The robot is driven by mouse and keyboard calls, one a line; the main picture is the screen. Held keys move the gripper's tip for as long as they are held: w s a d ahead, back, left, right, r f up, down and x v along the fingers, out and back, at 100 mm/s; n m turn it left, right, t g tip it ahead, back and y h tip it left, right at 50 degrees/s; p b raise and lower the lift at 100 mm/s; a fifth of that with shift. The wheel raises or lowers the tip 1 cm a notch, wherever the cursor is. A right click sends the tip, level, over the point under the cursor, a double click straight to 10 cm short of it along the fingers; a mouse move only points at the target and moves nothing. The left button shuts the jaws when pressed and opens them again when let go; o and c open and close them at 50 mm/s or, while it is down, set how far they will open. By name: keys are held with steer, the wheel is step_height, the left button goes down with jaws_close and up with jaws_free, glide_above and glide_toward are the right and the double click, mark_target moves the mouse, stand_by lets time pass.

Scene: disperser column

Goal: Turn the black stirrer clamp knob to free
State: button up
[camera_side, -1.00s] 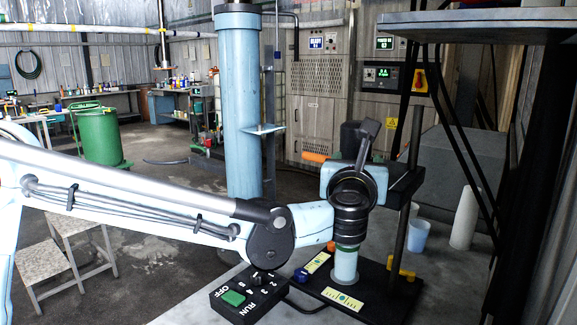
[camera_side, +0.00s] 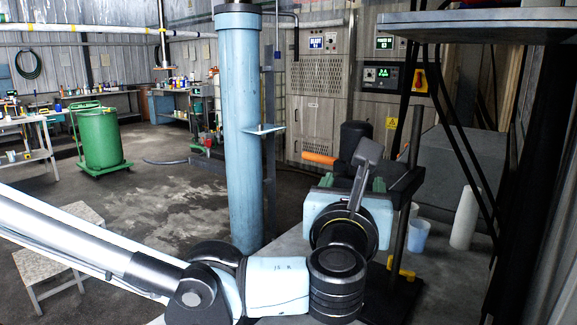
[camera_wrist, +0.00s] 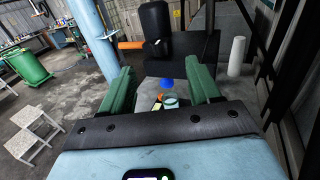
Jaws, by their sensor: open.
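The black stirrer (camera_side: 356,138) stands upright behind my gripper, with an orange bar (camera_side: 320,158) sticking out to its left. In the wrist view the stirrer (camera_wrist: 155,22) is ahead, beside a black clamp block (camera_wrist: 196,46). A small dark shape, perhaps the clamp knob (camera_wrist: 158,46), shows low against the stirrer; black on black makes it hard to tell. My gripper (camera_wrist: 160,70) is open and empty, its green fingers apart on either side of that view's middle, short of the clamp. In the side view my gripper's body hides most of the clamp.
A blue cap (camera_wrist: 167,84) and a small clear vessel (camera_wrist: 170,102) show low between the fingers. A black upright post (camera_side: 402,230) stands right of my gripper. A white roll (camera_side: 466,218) and a pale blue cup (camera_side: 418,235) stand farther right. A blue column (camera_side: 240,140) rises at left.

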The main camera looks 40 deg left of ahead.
steer(key=shift+s+d, duration=0.1)
steer(key=shift+s, duration=0.3)
steer(key=a+m+h, duration=0.7)
steer(key=h, duration=0.4)
steer(key=shift+t, duration=0.4)
steer(key=shift+x, duration=5.7)
steer(key=shift+a+r, duration=0.1)
steer(key=shift+r, duration=0.05)
steer(key=c, duration=1)
steer(key=shift+o, duration=0.2)
